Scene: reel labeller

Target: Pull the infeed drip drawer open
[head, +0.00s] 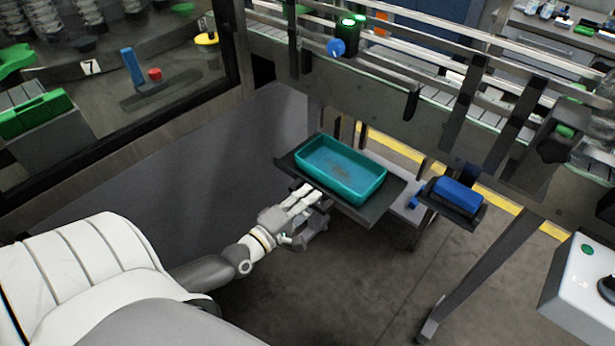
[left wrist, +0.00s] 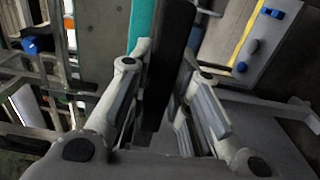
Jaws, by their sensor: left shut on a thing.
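The infeed drip drawer shows as a dark flat tray (head: 376,208) with a teal pan (head: 340,171) sitting in it, below the conveyor in the head view. It juts out from under the machine frame. My left gripper (head: 311,194) is at the drawer's near left edge, shut on it. In the left wrist view the fingers of my left gripper (left wrist: 165,90) stand on both sides of a dark upright-looking part (left wrist: 170,50) of the drawer, with a strip of the teal pan (left wrist: 143,22) beside it. The exact contact is partly hidden. My right gripper is not in view.
A small dark holder with a blue block (head: 458,194) hangs right of the drawer. A dark slanted leg (head: 480,270) stands farther right, near a grey control box (head: 585,285). The conveyor (head: 430,115) runs above. The floor in front of the drawer is clear.

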